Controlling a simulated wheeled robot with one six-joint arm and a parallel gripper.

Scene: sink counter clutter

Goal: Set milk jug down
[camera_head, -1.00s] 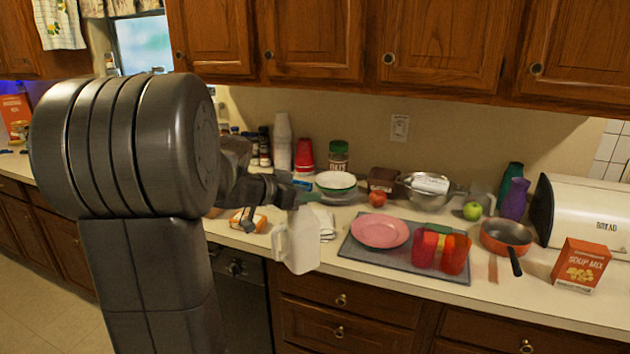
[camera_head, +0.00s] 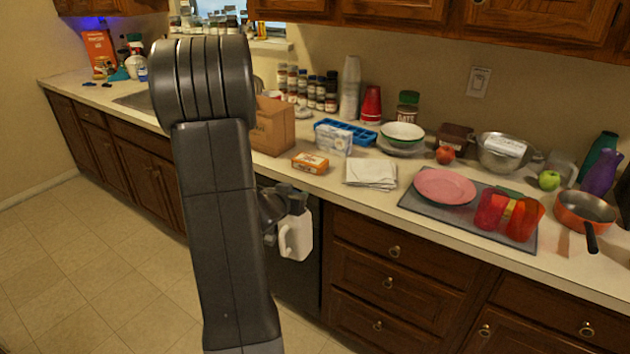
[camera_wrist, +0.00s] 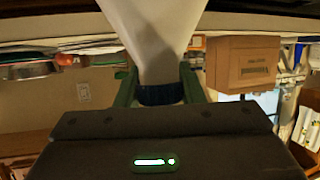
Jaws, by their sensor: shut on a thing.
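The white milk jug (camera_head: 297,236) hangs upright in the head view, in front of the counter's face and below its top. It also shows in the wrist view (camera_wrist: 155,30), where its white body tapers to a dark cap (camera_wrist: 160,94). My gripper (camera_head: 296,204) is shut on the jug at its top, with a green finger on each side of the cap in the wrist view. The counter (camera_head: 385,205) is behind and above the jug. The jug appears apart from it.
On the counter stand a cardboard box (camera_head: 272,127), an orange-and-white package (camera_head: 310,162), folded cloth (camera_head: 371,173), a blue tray (camera_head: 346,131) and a grey mat (camera_head: 420,207) with a pink plate (camera_head: 445,186) and red cups (camera_head: 508,214). The floor (camera_head: 95,265) at left is clear.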

